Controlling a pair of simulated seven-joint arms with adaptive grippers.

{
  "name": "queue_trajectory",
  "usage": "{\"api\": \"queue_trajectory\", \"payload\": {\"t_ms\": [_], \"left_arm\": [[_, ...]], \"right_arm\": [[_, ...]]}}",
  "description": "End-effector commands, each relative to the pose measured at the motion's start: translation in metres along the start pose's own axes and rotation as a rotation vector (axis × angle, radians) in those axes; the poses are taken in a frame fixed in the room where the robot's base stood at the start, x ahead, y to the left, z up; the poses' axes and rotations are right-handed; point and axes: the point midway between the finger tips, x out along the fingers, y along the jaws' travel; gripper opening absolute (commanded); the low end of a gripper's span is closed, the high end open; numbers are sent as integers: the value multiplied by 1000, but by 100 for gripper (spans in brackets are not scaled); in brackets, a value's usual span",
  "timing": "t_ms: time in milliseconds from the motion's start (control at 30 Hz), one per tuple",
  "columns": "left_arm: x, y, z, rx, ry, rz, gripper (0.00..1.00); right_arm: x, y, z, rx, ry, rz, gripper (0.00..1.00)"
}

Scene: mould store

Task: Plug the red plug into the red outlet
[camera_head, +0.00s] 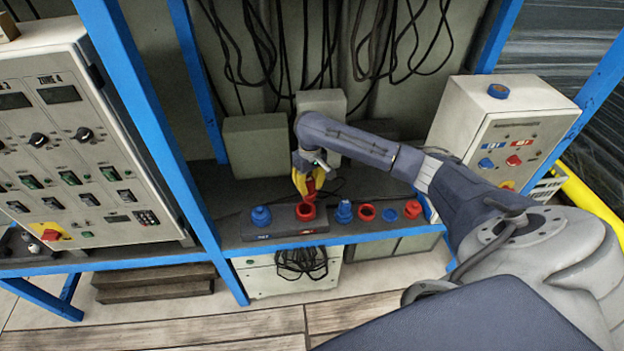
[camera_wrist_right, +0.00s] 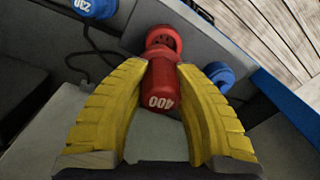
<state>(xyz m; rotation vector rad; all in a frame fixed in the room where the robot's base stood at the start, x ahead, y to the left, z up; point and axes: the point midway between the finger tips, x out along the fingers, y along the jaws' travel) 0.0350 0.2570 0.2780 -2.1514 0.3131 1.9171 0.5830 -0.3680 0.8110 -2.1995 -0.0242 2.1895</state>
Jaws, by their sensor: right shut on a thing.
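My right gripper (camera_head: 308,184), with yellow fingers, is shut on the red plug (camera_head: 311,187), just above the bench. In the right wrist view the red plug (camera_wrist_right: 161,86), marked 400, sits between the two yellow fingers (camera_wrist_right: 163,100). The red outlet (camera_head: 305,213) is a round red socket on a low dark box at the bench's front. It shows just beyond the plug in the right wrist view (camera_wrist_right: 164,38). The plug's front end overlaps the outlet's rim there, and I cannot tell whether they touch. My left gripper is not in view.
A blue connector (camera_head: 261,216) stands left of the red outlet. Several blue and red connectors, including a red ring (camera_head: 366,212), stand to its right. Grey boxes (camera_head: 256,145) stand behind. Blue frame posts (camera_head: 150,120) and black hanging cables (camera_head: 370,40) surround the bench.

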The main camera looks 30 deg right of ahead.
Motion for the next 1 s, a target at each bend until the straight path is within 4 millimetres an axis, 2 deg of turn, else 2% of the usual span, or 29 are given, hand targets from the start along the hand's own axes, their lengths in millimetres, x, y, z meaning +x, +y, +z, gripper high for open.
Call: {"api": "queue_trajectory", "payload": {"t_ms": [300,700,1000], "left_arm": [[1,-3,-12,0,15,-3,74],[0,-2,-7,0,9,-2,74],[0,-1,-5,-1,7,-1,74]], "right_arm": [[7,-9,-3,28,1,0,0],[37,-8,-3,29,0,0,0],[51,-6,-3,29,2,1,0]]}}
